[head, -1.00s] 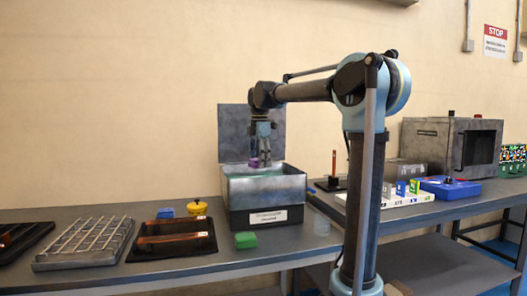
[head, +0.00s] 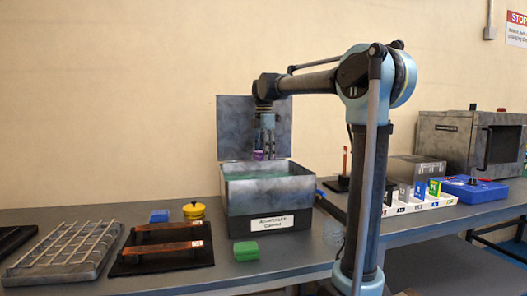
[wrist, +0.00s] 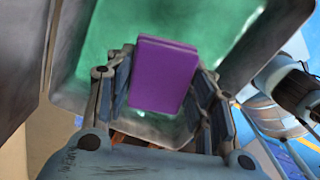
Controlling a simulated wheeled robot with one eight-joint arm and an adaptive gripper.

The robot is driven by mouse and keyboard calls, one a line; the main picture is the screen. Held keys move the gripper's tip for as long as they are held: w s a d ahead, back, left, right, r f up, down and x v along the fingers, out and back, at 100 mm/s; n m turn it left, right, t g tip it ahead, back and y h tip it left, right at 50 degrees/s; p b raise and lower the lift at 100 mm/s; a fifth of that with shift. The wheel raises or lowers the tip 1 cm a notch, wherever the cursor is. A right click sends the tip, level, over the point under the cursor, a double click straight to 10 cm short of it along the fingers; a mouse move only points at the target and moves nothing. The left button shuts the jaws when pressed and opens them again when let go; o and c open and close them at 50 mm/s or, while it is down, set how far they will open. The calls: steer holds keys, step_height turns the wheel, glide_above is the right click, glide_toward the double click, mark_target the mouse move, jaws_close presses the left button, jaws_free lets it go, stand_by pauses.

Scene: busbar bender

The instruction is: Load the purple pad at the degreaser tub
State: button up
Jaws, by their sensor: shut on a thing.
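The degreaser tub (head: 270,190) is a grey, box-like tub with its lid raised at the back, a white label on its dark front and green liquid inside. My gripper (head: 264,150) is over the tub's opening, pointing down. It is shut on the purple pad (head: 258,155), which shows only as a small patch at the fingertips in the head view. In the wrist view the purple pad (wrist: 162,75) sits between my fingers, with the green liquid (wrist: 215,30) and the tub's pale inner wall beyond it. I cannot tell whether the pad touches the liquid.
A green block (head: 246,251) lies in front of the tub. A yellow pot (head: 194,210), a blue block (head: 159,216), a black tray (head: 150,262) with copper bars and a wire rack (head: 65,255) stand to the left.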

step_height(320, 180, down, 9)
stand_by(0.9)
steer(key=shift+r, duration=0.1)
steer(key=shift+r, duration=0.15)
stand_by(0.4)
steer(key=shift+r, duration=4.4)
steer(key=shift+r, duration=2)
